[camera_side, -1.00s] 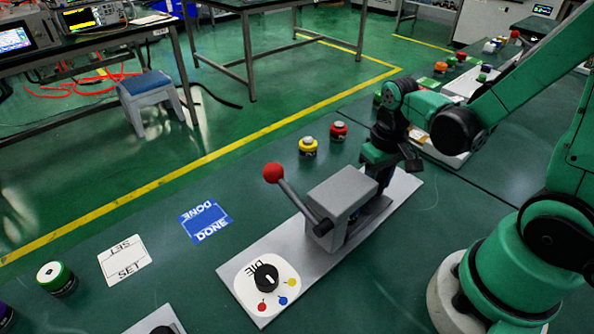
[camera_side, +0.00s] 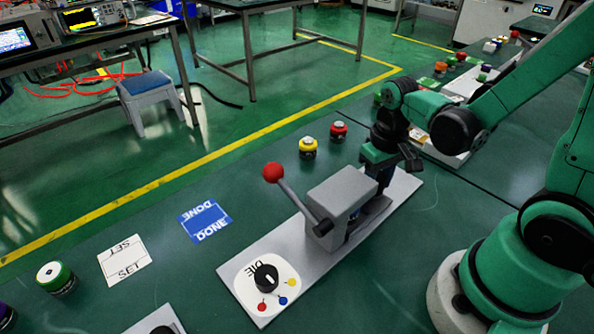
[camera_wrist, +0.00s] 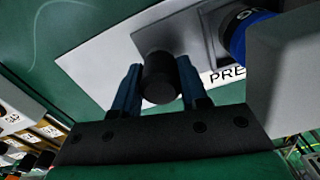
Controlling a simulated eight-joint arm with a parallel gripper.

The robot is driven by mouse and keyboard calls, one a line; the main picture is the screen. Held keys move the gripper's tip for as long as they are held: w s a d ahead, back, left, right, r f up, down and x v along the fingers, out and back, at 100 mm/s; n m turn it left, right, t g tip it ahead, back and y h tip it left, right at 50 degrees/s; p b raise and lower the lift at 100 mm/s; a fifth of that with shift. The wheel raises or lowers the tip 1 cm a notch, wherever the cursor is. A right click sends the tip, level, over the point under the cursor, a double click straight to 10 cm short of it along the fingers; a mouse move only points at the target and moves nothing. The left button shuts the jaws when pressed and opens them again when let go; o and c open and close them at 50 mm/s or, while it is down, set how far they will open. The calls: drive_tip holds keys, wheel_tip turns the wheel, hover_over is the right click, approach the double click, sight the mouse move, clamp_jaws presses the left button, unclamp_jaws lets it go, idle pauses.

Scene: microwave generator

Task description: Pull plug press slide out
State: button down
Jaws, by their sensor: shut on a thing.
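The press is a grey block (camera_side: 340,196) with a lever ending in a red ball (camera_side: 272,173), on a long pale base plate (camera_side: 246,250). My gripper (camera_side: 380,183) is low at the far right end of the press in the side view, where the arm hides its fingertips. In the wrist view my gripper (camera_wrist: 160,88) has its blue fingers on both sides of a dark round knob (camera_wrist: 159,72), shut on it. The knob is attached to a grey block (camera_wrist: 172,35) on the pale plate. A blue ringed round part (camera_wrist: 238,38), partly hidden, lies right of it.
A dial (camera_side: 267,277) is on the plate's near end. A blue DONE card (camera_side: 205,221) and a white SET card (camera_side: 124,260) lie to the left. Yellow (camera_side: 308,147) and red (camera_side: 338,131) buttons stand behind the press. A green-ringed button (camera_side: 56,278) is at lower left.

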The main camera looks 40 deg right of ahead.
drive_tip(key=d, duration=0.9)
drive_tip(key=shift+d, duration=0.35)
drive_tip(key=shift+c, duration=2.3)
unclamp_jaws()
drive_tip(key=shift+a, duration=0.1)
drive_tip(key=shift+r, duration=2.8)
drive_tip(key=shift+w+a+r+n+t, duration=0.45)
drive_tip(key=shift+a+r+t, duration=0.6)
drive_tip(key=shift+a, duration=1.45)
drive_tip(key=shift+w+a+r+n+t, duration=0.6)
drive_tip(key=shift+a+t, duration=0.75)
drive_tip(key=shift+a, duration=1.2)
drive_tip(key=shift+w+a+r+n+t, duration=0.3)
drive_tip(key=shift+a+r+t, duration=0.85)
drive_tip(key=shift+a, duration=1.35)
